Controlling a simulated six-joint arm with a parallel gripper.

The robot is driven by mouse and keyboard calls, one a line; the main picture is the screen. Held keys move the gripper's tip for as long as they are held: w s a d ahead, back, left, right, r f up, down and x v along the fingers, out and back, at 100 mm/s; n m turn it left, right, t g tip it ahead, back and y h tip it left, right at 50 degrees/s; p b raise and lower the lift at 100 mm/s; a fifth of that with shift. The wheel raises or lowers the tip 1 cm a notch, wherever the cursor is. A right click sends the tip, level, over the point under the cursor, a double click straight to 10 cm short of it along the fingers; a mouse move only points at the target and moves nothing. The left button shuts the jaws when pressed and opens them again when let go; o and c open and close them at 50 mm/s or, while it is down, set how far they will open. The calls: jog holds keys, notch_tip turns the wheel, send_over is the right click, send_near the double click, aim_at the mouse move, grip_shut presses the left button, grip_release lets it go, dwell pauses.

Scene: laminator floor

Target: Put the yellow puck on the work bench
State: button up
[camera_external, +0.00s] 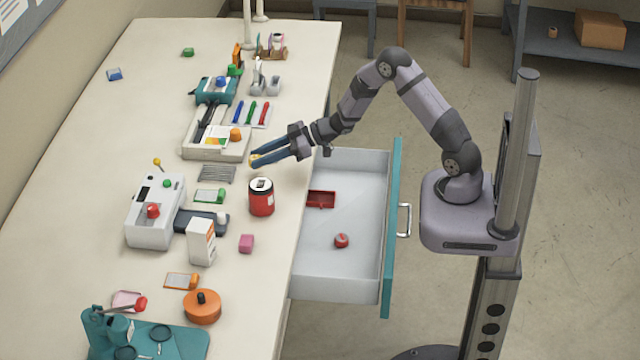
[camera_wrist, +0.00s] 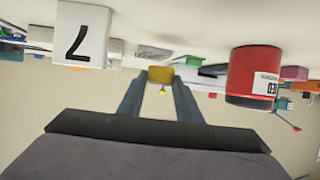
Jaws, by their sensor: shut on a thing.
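The yellow puck (camera_wrist: 160,75) is between my fingertips in the wrist view, with a finger on each side. In the outside view only a little yellow shows at the tip of my gripper (camera_external: 255,160), and the fingers hide the rest. My gripper is shut on the puck. It reaches in from the right over the work bench (camera_external: 90,210), near the bench's right edge. The fingertips look low over the bench top; I cannot tell whether the puck touches it.
A red can (camera_external: 261,197) stands just nearer the camera than my gripper. A white tray device (camera_external: 200,153) is to the left, with a wire rack (camera_external: 217,174) between. An open drawer (camera_external: 340,270) holding red items juts out right. The bench's left side is mostly bare.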

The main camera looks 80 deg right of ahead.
jog(key=shift+f, duration=2.1)
jog(key=shift+f, duration=0.2)
jog(key=o, duration=1)
